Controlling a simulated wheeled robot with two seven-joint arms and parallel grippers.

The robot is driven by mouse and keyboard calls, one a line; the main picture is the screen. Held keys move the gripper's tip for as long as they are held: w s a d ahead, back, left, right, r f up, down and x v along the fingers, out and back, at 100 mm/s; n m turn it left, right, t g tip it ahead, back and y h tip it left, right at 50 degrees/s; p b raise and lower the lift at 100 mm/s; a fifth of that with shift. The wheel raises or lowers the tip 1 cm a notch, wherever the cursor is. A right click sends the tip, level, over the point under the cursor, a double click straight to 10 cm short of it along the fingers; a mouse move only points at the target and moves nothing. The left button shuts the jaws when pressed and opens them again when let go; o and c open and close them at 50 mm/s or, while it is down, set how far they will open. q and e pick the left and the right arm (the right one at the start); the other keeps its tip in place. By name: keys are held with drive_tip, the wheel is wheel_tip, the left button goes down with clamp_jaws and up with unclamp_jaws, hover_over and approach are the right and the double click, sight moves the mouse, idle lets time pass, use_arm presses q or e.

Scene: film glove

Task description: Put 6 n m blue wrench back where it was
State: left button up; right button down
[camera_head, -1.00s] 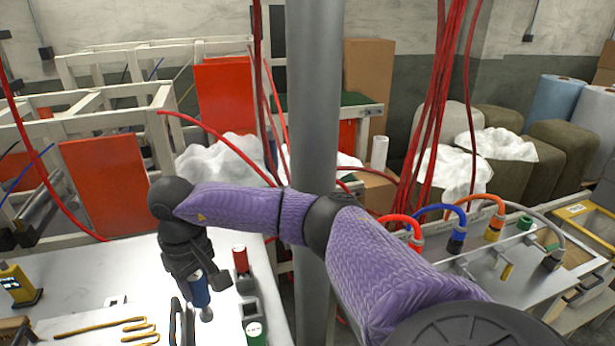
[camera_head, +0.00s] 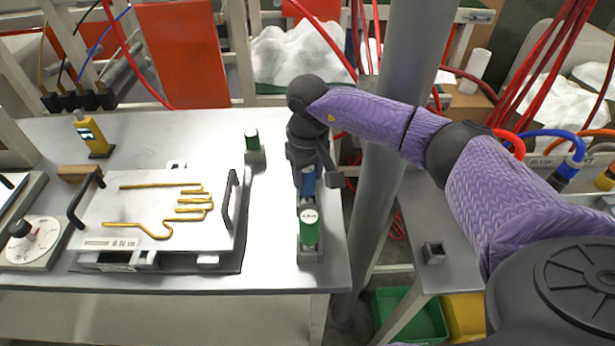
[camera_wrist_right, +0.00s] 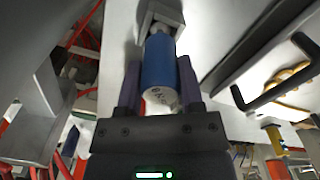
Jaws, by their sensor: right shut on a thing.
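My right gripper (camera_head: 308,170) is shut on the blue wrench (camera_head: 308,183), over the grey rack (camera_head: 311,253) near the table's right edge. In the right wrist view the blue wrench (camera_wrist_right: 160,62) lies between the two fingers, its white labelled end toward the palm. Its far end is at a grey holder (camera_wrist_right: 158,18); I cannot tell whether it is seated. A green wrench (camera_head: 309,228) stands upright in the rack, in front of the blue one. The gripper hides the back of the rack. My left gripper is not in view.
A press-like plate with a golden hand outline (camera_head: 165,225) and black handles lies left of the rack. A dark green cylinder (camera_head: 252,139) stands in a small holder behind it. A grey post (camera_head: 415,75) rises right of the table (camera_head: 270,270).

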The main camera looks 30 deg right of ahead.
drive_tip(key=shift+f, duration=0.1)
drive_tip(key=shift+c, duration=1.2)
unclamp_jaws()
wheel_tip(320, 180, up, 12)
drive_tip(key=p, duration=0.7)
drive_tip(key=shift+r+p, duration=0.2)
drive_tip(key=shift+p, duration=0.2)
